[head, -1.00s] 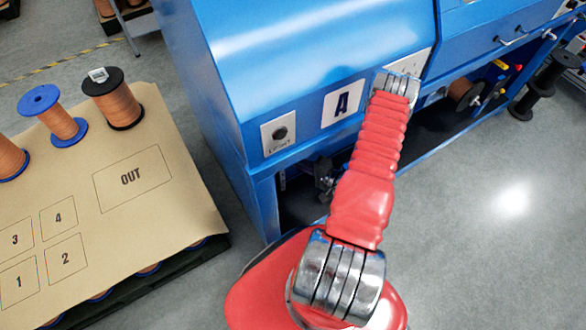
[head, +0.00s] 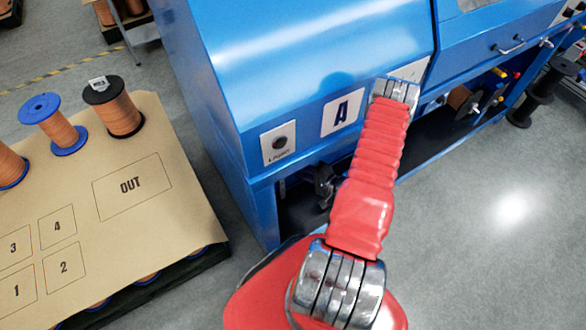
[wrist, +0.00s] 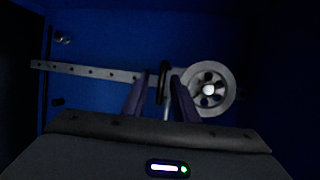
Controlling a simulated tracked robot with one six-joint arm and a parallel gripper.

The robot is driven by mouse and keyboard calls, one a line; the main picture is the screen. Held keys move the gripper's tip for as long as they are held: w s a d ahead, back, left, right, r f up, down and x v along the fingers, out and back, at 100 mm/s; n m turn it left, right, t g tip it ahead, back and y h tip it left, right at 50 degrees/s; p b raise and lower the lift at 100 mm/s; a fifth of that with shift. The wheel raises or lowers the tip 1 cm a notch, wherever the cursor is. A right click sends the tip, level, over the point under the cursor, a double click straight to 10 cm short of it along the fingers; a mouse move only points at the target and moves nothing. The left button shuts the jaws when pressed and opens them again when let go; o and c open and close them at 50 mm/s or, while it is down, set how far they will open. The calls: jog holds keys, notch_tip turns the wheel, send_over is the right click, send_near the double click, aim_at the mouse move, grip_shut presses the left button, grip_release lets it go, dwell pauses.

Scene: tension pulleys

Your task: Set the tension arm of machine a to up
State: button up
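Machine a is the blue machine (head: 300,60) with the letter A plate (head: 343,112) on its front. In the dark wrist view, the tension arm (wrist: 85,70) is a pale bar with several holes, running nearly level against a blue panel. A grey spoked pulley (wrist: 210,88) sits at its right. My gripper (wrist: 160,82) is in front of the bar, left of the pulley. Its two fingers are apart, with a thin dark upright piece (wrist: 163,72) between them. I cannot tell whether they touch it. In the head view my gripper is hidden by the machine and my arm.
The machine's front edge overhangs the dark space around my arm. A light plate (head: 279,143) is left of the A plate. A tan board (head: 185,195) with several copper spools (head: 120,115) stands at left. The grey floor (head: 490,240) at right is clear.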

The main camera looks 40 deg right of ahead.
jog(key=v, duration=1.3)
jog(key=shift+s, duration=0.4)
jog(key=shift+d, duration=0.1)
dwell(0.4)
